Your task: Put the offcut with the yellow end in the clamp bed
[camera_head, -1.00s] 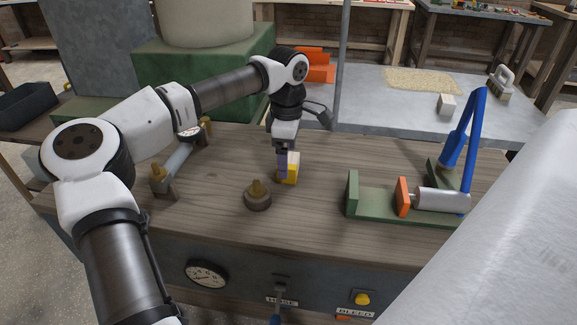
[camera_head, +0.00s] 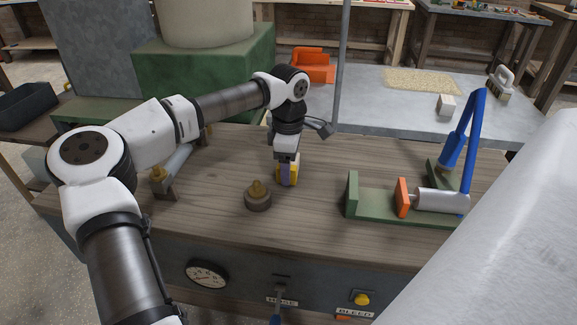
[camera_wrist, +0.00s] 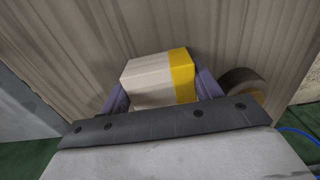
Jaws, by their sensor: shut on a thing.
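The offcut with the yellow end (camera_wrist: 155,80) is a pale block with a yellow band, held between the two fingers in the wrist view. In the head view only part of its yellow end (camera_head: 295,174) shows beside the fingers. My gripper (camera_head: 286,180) is shut on it, low over the wooden bench top; I cannot tell whether the block touches the wood. The clamp bed (camera_head: 375,211) is a green channel at the right of the bench, between a green end plate and an orange pad on a grey cylinder. It is empty.
A brass-topped round fitting (camera_head: 258,196) stands just left and in front of my gripper; its edge also shows in the wrist view (camera_wrist: 243,84). A blue lever (camera_head: 468,135) rises beside the clamp. The bench between gripper and clamp is clear. A large pale surface (camera_head: 500,235) blocks the lower right.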

